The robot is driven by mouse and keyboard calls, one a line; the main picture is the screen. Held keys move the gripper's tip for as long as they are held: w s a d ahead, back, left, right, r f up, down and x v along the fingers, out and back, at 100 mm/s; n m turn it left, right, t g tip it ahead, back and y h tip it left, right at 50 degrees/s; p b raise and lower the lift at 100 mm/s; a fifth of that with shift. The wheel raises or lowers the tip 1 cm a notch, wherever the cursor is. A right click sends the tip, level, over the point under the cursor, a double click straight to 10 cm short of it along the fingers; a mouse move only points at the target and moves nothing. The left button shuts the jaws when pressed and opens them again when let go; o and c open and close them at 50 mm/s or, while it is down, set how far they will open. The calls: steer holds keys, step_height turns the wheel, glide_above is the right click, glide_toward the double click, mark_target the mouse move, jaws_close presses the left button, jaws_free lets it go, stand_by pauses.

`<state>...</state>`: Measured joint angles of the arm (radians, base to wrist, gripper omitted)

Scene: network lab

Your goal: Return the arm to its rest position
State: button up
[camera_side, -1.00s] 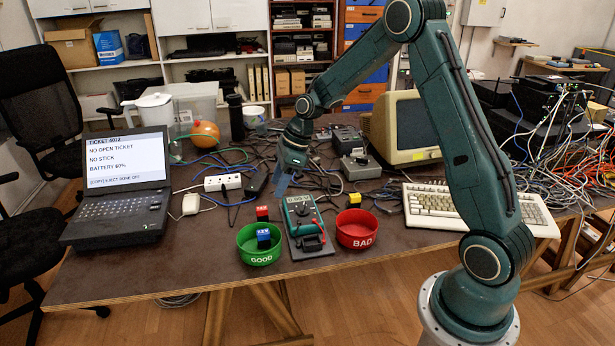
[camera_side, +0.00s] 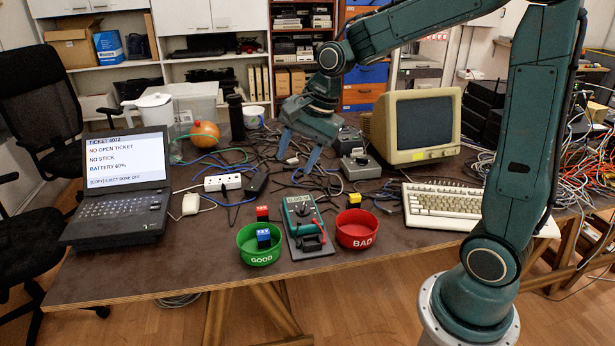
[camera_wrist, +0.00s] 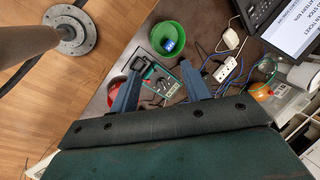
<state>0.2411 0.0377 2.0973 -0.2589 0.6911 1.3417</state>
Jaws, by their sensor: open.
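My gripper (camera_side: 298,157) is open and empty, raised above the back middle of the table. Its two blue fingers point down, apart from everything below. In the wrist view my gripper (camera_wrist: 160,95) shows its spread fingers over the table, with nothing between them held. My arm is bent, its upper link reaching up and back from the base at the right front. A green tester (camera_side: 304,225) lies below, between the green GOOD bowl (camera_side: 260,256) and the red BAD bowl (camera_side: 357,236). A blue block (camera_side: 264,238) is in the green bowl.
A red block (camera_side: 262,213) stands behind the green bowl, and a yellow block (camera_side: 354,200) behind the red one. A laptop (camera_side: 117,205) stands left; a monitor (camera_side: 415,128) and keyboard (camera_side: 478,208) stand right. Cables (camera_side: 300,170) cover the middle back. The front table strip is clear.

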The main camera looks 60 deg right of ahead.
steer(key=s+a+r+n+t, duration=0.1)
steer(key=s+a+r+n, duration=0.1)
steer(key=s+n, duration=0.6)
steer(key=s+a+r+n+h, duration=0.1)
steer(key=s+r+n, duration=0.1)
steer(key=s+n, duration=0.5)
steer(key=shift+s+a+r+n+t, duration=0.35)
steer(key=shift+s+r+n+t, duration=0.05)
steer(key=shift+s, duration=2.25)
